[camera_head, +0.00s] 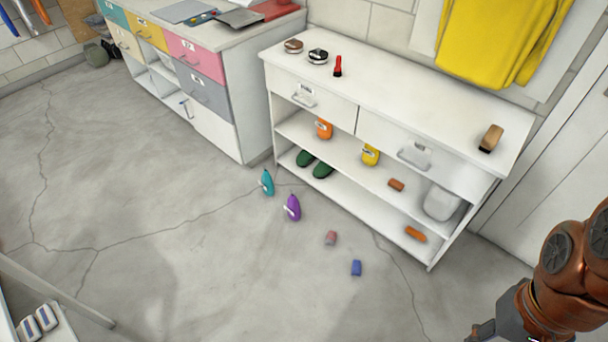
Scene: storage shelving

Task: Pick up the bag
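No object shows clearly as a bag. A pale grey rounded object (441,203) stands at the right end of the white shelf unit, under its drawer; I cannot tell whether it is a bag. A dark bundle (96,55) lies on the floor at the far upper left, too small to make out. My copper-coloured arm is at the lower right. My gripper (484,331) shows only in part at the bottom edge, apart from the shelf unit; its fingers are mostly cut off.
The white shelf unit (400,85) holds brushes on top and small items below. A teal bottle (267,183), a purple bottle (292,208), a pink piece (331,238) and a blue piece (356,268) are on the floor before it.

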